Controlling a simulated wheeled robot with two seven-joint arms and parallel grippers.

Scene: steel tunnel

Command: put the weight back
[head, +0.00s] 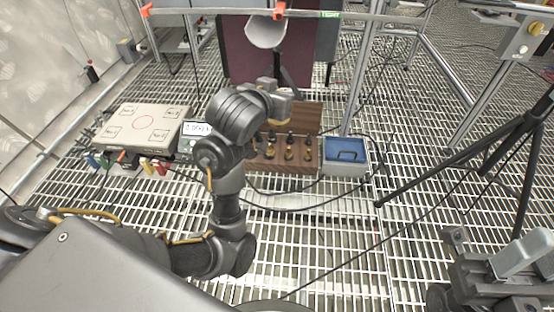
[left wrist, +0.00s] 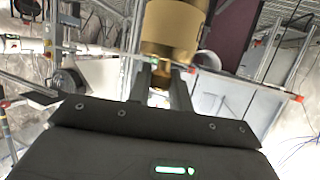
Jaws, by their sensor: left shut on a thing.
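A brass weight (left wrist: 172,30) shows in the left wrist view between the fingers of my left gripper (left wrist: 163,84). The gripper is shut on it. My arm covers the box's left side. Parts of my right arm show at the lower right, but its finger opening is not clear (head: 490,275).
A scale with a red circle on its plate (head: 120,121) and a lit display (head: 197,128) is left of the box. A blue tray (head: 346,170) is right of it. A black tripod (head: 480,160) stands on the right. Cables cross the grating.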

